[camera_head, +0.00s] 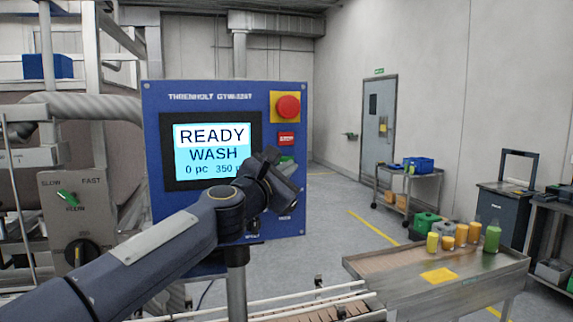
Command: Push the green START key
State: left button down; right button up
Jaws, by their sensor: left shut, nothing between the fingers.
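The blue control panel (157,215) faces me with its lit screen (212,149), which reads READY, WASH, 0 pc and a partly covered 350. A sliver of the green START key (287,159) shows on the panel's right side, under a red key. My left gripper (281,172) is shut and empty in front of the panel. It covers most of the green key and the lower right corner of the screen. Whether it touches the key I cannot tell. My right gripper is not in view.
A red mushroom button (288,107) on a yellow plate sits at the panel's upper right, above the red key (286,138). A knob box (72,225) stands at left. A metal table (400,268) with several bottles stands at right. A conveyor runs below the panel.

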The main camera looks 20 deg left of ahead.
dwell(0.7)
pick_arm(q)
jog(key=shift+w+a, duration=0.25)
jog(key=shift+w, duration=0.1)
jog(key=shift+w+a, duration=0.25)
jog(key=shift+w, duration=0.1)
dwell(0.6)
jog(key=shift+s+d, duration=0.5)
jog(key=shift+s, duration=0.2)
jog(key=s+d, duration=0.1)
jog(key=s, duration=0.1)
jog(key=s+d, duration=0.1)
jog(key=s, duration=0.1)
jog(key=shift+d, duration=0.4)
dwell(0.7)
